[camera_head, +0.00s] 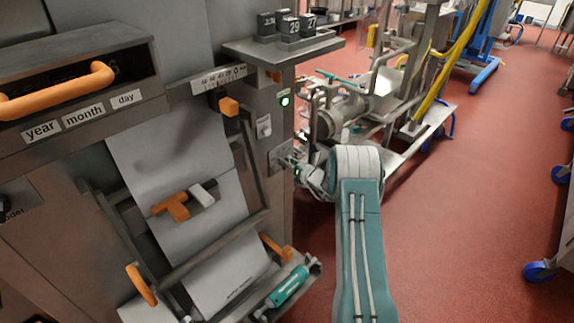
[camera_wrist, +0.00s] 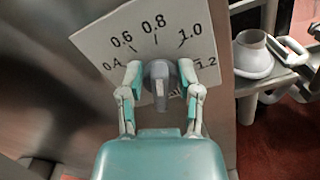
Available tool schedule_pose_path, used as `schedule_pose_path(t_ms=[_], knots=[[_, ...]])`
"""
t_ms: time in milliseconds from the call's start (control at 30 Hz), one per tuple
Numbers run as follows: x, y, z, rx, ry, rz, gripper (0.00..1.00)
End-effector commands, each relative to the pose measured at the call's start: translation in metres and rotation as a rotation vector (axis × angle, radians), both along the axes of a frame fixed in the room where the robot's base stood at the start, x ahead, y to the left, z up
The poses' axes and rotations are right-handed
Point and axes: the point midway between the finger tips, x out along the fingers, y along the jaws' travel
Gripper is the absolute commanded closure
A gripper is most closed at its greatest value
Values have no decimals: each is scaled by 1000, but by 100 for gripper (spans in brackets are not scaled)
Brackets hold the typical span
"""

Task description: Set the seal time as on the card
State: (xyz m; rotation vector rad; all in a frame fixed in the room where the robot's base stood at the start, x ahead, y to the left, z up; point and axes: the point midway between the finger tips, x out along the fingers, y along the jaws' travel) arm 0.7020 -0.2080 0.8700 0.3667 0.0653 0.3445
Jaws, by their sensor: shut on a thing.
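The seal-time dial is a pale plate (camera_wrist: 95,38) with black figures 0.4, 0.6, 0.8, 1.0 and 1.2 in the wrist view. It also shows small on the machine front in the head view (camera_head: 281,153). A grey knob (camera_wrist: 159,82) stands at its middle, its grip bar roughly upright in the wrist view, below 0.8. Which mark its pointer meets is not clear. My gripper (camera_wrist: 161,76) is shut on the knob, one finger on each side. In the head view my gripper (camera_head: 298,166) is at the dial, partly hidden by my arm. I cannot make out the card.
A green lit button (camera_head: 285,101) and a grey switch (camera_head: 264,127) are above the dial. A shelf (camera_head: 262,50) above holds number blocks (camera_head: 290,27). Orange-handled levers (camera_head: 172,206) and a film web are at left.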

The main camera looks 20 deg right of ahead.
Motion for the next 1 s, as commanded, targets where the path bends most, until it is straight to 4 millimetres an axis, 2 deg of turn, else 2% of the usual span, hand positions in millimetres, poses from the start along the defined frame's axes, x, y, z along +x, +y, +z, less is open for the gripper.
schedule_pose_path(t_ms=[200, 800, 1000], knots=[[1, -2, -1, 166, 61, -1, 97], [1, -5, -5, 516, 189, -2, 97], [1, -5, -5, 547, 201, -2, 97]])
